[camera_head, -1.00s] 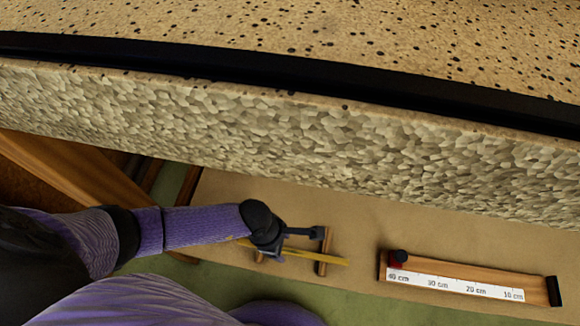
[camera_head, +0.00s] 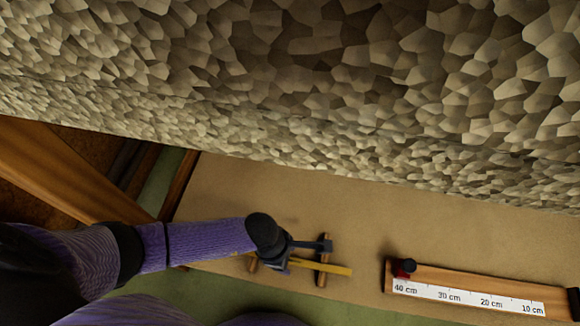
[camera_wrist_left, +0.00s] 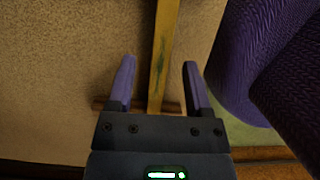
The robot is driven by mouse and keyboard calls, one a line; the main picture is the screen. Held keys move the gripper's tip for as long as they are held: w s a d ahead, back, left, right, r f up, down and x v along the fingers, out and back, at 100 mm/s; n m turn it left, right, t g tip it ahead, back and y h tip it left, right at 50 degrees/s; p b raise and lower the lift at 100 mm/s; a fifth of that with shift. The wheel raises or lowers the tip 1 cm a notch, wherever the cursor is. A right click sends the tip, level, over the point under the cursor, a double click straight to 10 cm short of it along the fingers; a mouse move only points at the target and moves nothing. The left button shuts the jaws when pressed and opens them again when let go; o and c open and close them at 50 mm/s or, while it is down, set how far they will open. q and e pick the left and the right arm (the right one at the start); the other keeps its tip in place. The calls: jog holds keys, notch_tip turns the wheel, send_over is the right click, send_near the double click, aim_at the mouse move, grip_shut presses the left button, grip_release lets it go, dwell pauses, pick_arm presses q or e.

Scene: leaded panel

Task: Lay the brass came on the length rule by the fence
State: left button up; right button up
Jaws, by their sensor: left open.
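The brass came (camera_head: 338,270) is a thin yellow strip lying across two small wooden bars (camera_head: 323,276). It also shows in the left wrist view, running lengthwise with dark marks on its face (camera_wrist_left: 163,45). My left gripper (camera_head: 298,256) is over the came. In the left wrist view its open fingers (camera_wrist_left: 158,68) stand one on each side of the strip, with gaps; I cannot tell the height. The length rule (camera_head: 468,299) is a white centimetre scale on a wooden strip to the right. The wooden edge behind the scale (camera_head: 490,279) looks like the fence. My right gripper is not in view.
A large rough speckled slab (camera_head: 300,80) fills the upper head view. The tan board (camera_head: 240,200) is bare behind the came and between it and the rule.

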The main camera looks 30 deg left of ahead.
pick_arm(q)
jog(key=shift+c, duration=0.3)
grip_shut()
jog(key=shift+r, duration=0.1)
